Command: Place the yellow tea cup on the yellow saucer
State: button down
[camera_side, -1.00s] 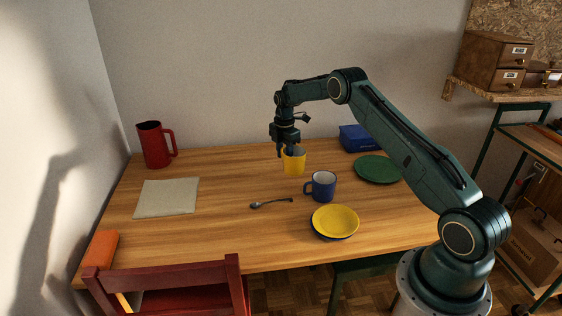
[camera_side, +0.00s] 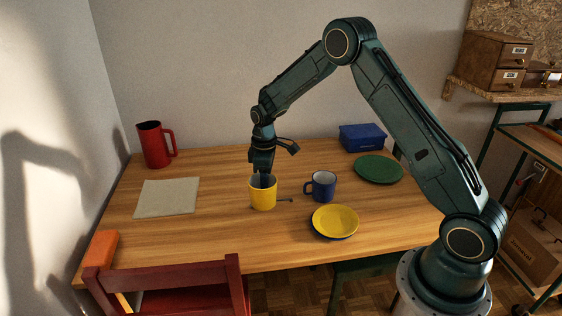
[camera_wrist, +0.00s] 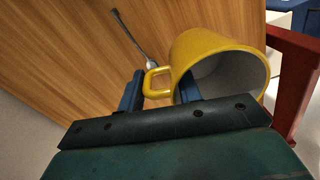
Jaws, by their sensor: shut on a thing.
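The yellow tea cup (camera_side: 263,195) is roughly upright in the side view, left of the blue mug. The cup's height above the table is hard to tell. The yellow saucer (camera_side: 335,220) lies to the right and nearer the camera, on a dark plate or rim, with nothing on it.
A spoon (camera_side: 285,200) is mostly hidden behind the cup. A green plate (camera_side: 379,169) and blue box (camera_side: 362,138) lie back right. A red pitcher (camera_side: 153,146) and cloth (camera_side: 167,197) are left. A red chair (camera_side: 170,283) stands in front.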

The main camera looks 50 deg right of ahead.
jog(key=s+a+r+m, duration=0.1)
jog(key=s+a+m, duration=0.5)
jog(key=s+a, duration=0.3)
jog(key=shift+s+r, duration=0.25)
jog(key=shift+s, duration=0.25)
notch_tip(320, 180, up, 12)
send_over(343, 211)
notch_tip(343, 211, down, 16)
jog(key=shift+f, duration=0.25)
jog(key=shift+f, duration=1.9)
